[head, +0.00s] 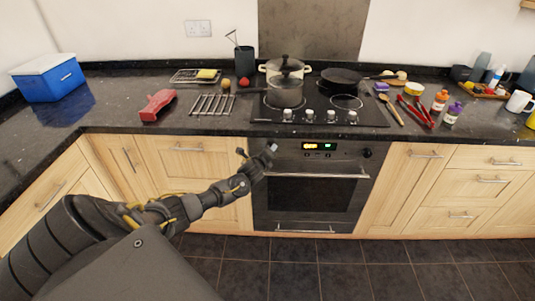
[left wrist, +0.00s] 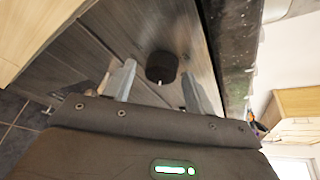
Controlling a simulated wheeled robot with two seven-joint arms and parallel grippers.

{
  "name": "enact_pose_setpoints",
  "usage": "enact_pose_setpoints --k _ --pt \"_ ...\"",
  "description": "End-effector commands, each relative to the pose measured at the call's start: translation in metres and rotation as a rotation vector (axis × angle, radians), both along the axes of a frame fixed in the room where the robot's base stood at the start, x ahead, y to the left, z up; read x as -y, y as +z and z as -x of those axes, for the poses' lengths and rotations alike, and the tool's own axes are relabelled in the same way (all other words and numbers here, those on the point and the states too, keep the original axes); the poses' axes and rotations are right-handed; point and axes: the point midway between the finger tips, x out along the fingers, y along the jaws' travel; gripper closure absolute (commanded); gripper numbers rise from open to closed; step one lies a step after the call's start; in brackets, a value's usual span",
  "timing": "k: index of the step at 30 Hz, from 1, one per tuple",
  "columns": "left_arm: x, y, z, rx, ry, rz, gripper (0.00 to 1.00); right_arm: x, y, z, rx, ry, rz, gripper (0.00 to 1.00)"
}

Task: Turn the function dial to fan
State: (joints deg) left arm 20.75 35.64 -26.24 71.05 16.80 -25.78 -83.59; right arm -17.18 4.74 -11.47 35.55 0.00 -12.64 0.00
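The oven (head: 312,190) has a dark control panel with a lit display (head: 318,146). My left gripper (head: 272,148) is at the left end of this panel and hides what lies behind it in the head view. In the left wrist view the left gripper (left wrist: 158,72) is open, with a round black dial (left wrist: 161,66) framed between its two fingers. A gap shows on each side of the dial. A pale mark sits on the dial's near edge. Another black dial (head: 367,153) is at the panel's right end. Dial labels are not legible. My right gripper is not in view.
The oven door handle (head: 318,176) runs just below the panel. The black worktop edge overhangs above it. The hob (head: 370,115) carries a pot (head: 286,93) and a pan (head: 342,79). The floor (head: 330,270) before the oven is clear.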

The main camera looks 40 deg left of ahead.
Motion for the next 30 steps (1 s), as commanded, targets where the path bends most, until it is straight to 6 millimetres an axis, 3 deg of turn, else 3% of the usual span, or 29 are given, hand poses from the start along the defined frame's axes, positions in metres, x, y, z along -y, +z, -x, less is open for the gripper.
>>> enact_pose_setpoints --k 11,30 --pt "0.001 0.002 0.003 0.003 -0.001 -0.001 0.42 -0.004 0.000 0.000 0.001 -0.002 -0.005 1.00" --pt "0.035 0.030 0.089 0.000 -0.001 0.000 0.42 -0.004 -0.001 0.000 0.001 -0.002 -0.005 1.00"
